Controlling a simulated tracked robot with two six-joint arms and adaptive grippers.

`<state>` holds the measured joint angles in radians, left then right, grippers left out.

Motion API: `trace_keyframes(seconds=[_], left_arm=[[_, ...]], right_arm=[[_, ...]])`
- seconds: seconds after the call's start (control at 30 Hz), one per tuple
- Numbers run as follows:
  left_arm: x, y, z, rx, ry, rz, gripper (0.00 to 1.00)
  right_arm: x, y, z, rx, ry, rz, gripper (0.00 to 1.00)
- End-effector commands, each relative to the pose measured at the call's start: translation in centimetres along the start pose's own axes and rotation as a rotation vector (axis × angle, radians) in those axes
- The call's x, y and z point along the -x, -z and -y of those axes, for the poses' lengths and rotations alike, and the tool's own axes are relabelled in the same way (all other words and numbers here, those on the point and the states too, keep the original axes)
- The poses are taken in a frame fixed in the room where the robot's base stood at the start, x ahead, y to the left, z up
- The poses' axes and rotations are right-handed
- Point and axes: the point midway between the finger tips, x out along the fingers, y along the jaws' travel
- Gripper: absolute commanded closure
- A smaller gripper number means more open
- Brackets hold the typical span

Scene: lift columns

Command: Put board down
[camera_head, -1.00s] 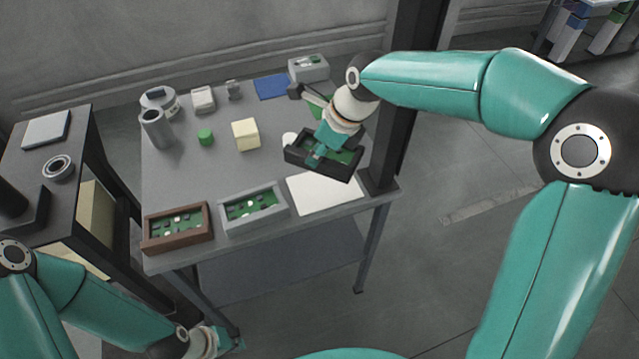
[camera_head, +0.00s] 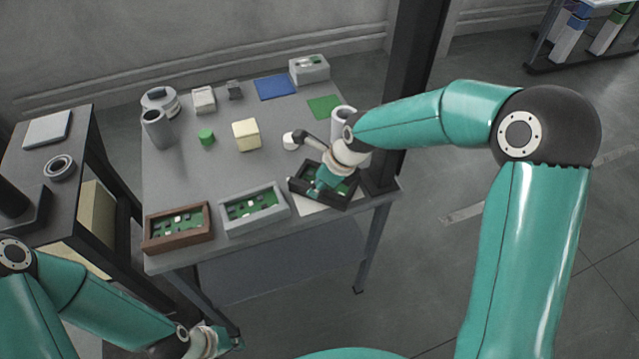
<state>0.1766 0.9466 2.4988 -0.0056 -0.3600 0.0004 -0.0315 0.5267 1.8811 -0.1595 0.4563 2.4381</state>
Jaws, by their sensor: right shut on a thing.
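The board, green in a black frame (camera_head: 345,202), is at the front right of the grey table, over a white sheet (camera_head: 312,207) that it mostly covers. I cannot tell whether it touches the sheet. My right gripper (camera_head: 318,187) is shut on the board from above and hides part of it. My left gripper (camera_head: 228,343) is low at the bottom edge, in front of the table and away from the board. Its fingers are too small to read.
A grey-framed board (camera_head: 281,207) lies close left of the held one, and a brown-framed board (camera_head: 148,240) is further left. A white cup (camera_head: 289,141), a cream block (camera_head: 246,134) and a light cylinder (camera_head: 343,120) stand behind. A dark post (camera_head: 405,100) rises at the table's right.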

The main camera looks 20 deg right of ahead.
Motion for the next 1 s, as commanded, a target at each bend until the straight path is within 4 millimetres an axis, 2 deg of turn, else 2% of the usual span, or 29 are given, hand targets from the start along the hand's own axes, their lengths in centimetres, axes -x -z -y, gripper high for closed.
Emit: trace_keyframes(seconds=[0.1,0.13,0.27,0.67,0.87,1.0], left_arm=[[-0.2,0.0,0.1,0.000,0.000,0.000,1.00],[-0.2,0.0,0.1,0.000,0.000,0.000,1.00],[-0.1,0.0,0.1,0.000,0.000,0.000,1.00],[0.0,0.0,0.0,0.000,0.000,0.000,1.00],[-0.2,0.0,0.1,0.000,0.000,0.000,1.00],[-0.2,0.0,0.1,0.000,0.000,0.000,1.00]], right_arm=[[-0.2,0.1,0.0,0.000,0.001,0.001,1.00],[-0.1,0.1,0.0,0.000,0.000,0.000,0.77],[-0.1,0.1,0.0,-0.001,0.000,0.000,0.55],[0.3,0.0,0.1,-0.001,0.002,0.001,0.55],[3.0,-0.1,0.1,-0.003,0.004,0.004,0.55],[5.9,-0.1,0.1,-0.002,0.005,0.005,0.55]])
